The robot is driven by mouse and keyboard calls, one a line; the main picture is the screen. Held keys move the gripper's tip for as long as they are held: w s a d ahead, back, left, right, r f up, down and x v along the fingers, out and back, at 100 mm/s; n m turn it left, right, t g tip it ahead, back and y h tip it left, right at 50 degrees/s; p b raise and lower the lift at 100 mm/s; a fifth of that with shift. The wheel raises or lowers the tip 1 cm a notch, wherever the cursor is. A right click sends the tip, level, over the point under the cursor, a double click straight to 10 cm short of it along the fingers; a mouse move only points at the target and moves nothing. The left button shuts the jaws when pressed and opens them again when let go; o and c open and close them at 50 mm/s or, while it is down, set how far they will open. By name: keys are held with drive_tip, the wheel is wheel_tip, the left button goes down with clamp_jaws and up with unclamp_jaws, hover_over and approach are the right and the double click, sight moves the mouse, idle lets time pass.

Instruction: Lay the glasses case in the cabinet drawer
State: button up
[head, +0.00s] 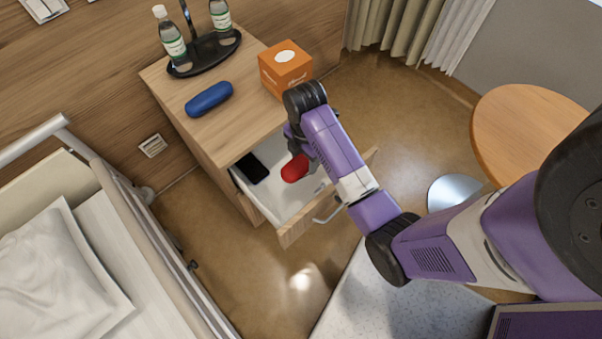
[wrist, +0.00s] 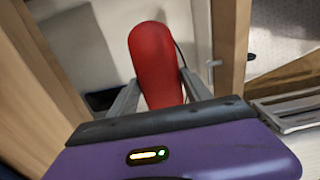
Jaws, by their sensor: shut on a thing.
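A red, rounded, elongated case (head: 294,168), which looks like a glasses case, is held at the open cabinet drawer (head: 291,234). In the wrist view the red case (wrist: 154,60) sits between the two fingers of my gripper (wrist: 158,95), which is shut on it. In the head view the case appears over the drawer's inside; I cannot tell whether it touches the drawer floor. My arm hides part of the drawer's right side and most of the fingers. A blue case (head: 209,99) of similar shape lies on the cabinet top (head: 215,135).
A dark phone (head: 252,168) lies in the drawer's left part. An orange box (head: 286,68) and a black tray (head: 204,53) with two bottles stand on the cabinet top. A bed rail (head: 135,215) is at the left, a round table (head: 525,125) at the right.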

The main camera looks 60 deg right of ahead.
sight(303, 184)
wheel_tip(303, 184, down, 13)
drive_tip(key=shift+f+b, duration=0.1)
drive_tip(key=shift+b, duration=0.9)
drive_tip(key=shift+f, duration=0.15)
drive_tip(key=o, duration=1.4)
drive_tip(key=shift+o, duration=0.2)
wheel_tip(303, 184, up, 12)
drive_tip(key=shift+r+p, duration=0.25)
drive_tip(key=shift+p, duration=0.8)
